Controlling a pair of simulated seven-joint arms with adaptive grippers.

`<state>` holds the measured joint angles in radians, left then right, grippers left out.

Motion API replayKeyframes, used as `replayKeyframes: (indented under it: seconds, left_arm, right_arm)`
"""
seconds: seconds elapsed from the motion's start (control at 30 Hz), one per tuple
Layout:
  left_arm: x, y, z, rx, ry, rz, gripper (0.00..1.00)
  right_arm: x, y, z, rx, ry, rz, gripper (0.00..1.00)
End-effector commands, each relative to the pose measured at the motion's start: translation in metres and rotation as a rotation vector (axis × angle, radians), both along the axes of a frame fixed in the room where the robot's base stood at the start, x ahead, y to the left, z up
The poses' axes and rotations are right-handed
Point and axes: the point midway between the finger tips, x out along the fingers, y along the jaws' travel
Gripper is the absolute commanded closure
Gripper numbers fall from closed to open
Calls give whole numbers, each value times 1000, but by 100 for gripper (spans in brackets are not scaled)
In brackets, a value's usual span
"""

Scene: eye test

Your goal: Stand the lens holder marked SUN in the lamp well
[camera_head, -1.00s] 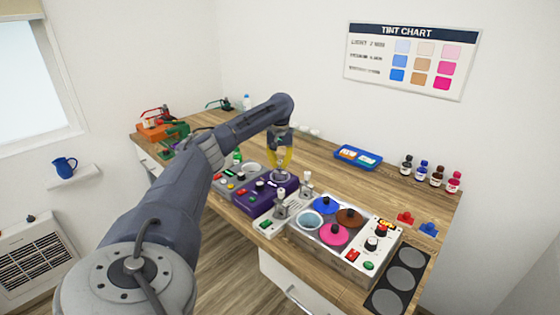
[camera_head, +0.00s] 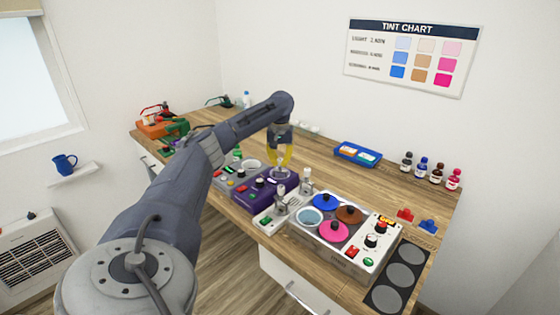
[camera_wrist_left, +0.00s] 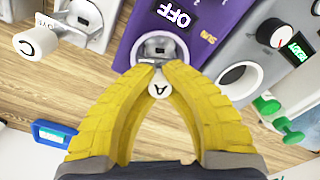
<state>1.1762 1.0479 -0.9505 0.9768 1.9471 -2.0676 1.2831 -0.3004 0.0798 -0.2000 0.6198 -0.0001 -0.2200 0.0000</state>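The purple lamp unit (camera_head: 255,193) stands mid-bench. In the left wrist view its well (camera_wrist_left: 181,46) is a pale-rimmed opening, with OFF and small yellow SUN lettering beside it. My left gripper (camera_head: 281,163) is over this well, pointing down. Its yellow fingertips (camera_wrist_left: 160,66) close together on the stem of a lens holder whose round white cap (camera_wrist_left: 158,88) reads A. The holder's metal lower part lines up with the well; I cannot tell how deep it sits. Another holder with a white cap (camera_wrist_left: 28,43) reads C. I read SUN on no holder. My right gripper is out of view.
A pale stand (camera_head: 266,223) with metal holders is close in front of the purple unit. A grey unit (camera_wrist_left: 298,20) with a dial adjoins its other side. A blue tray (camera_head: 344,155) lies farther back. Bare wood (camera_head: 320,165) is free between stand and tray.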

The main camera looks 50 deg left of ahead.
Motion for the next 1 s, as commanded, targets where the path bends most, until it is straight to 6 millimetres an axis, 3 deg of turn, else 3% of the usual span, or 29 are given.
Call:
replayKeyframes:
  seconds: [0.57, 0.6, 0.77, 0.97, 1.0]
  left_arm:
    - [0, 0, -6, 0, 0, 0, 100]
    - [0, 0, -5, -1, -1, 0, 90]
    - [0, 0, -5, 0, 0, 0, 71]
    - [0, 0, -5, 0, 0, 0, 68]
    - [0, 0, -5, 0, 0, 0, 60]
  right_arm:
    - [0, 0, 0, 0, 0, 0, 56]
    - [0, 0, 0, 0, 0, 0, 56]
    - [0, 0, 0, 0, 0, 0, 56]
    - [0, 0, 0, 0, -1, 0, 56]
    - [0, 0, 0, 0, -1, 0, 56]
